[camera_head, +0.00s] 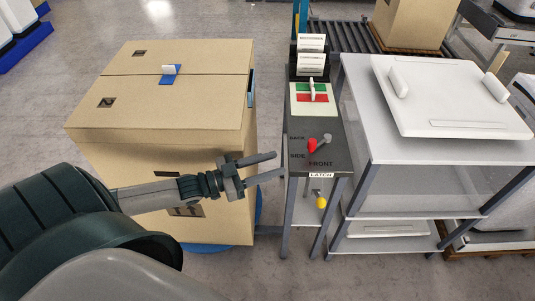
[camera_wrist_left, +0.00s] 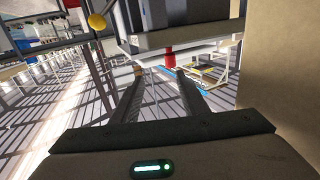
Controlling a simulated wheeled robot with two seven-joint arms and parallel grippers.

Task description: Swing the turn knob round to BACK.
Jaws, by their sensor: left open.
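The turn knob (camera_head: 312,146) is on the dark top of a narrow stand (camera_head: 336,161). It has a red end at lower left and a grey end at upper right. The labels BACK, SIDE and FRONT are printed around it. The red end lies nearest SIDE, though its exact setting is hard to tell. My left gripper (camera_head: 278,165) is open and empty, left of the stand's edge and apart from the knob. In the left wrist view its two fingers (camera_wrist_left: 155,72) show with nothing between them. My right gripper is not in view.
A red and green panel (camera_head: 312,97) and white cards (camera_head: 311,55) are behind the knob. A yellow ball (camera_head: 321,202) hangs below the LATCH label. A white-topped table (camera_head: 365,120) stands close on the right.

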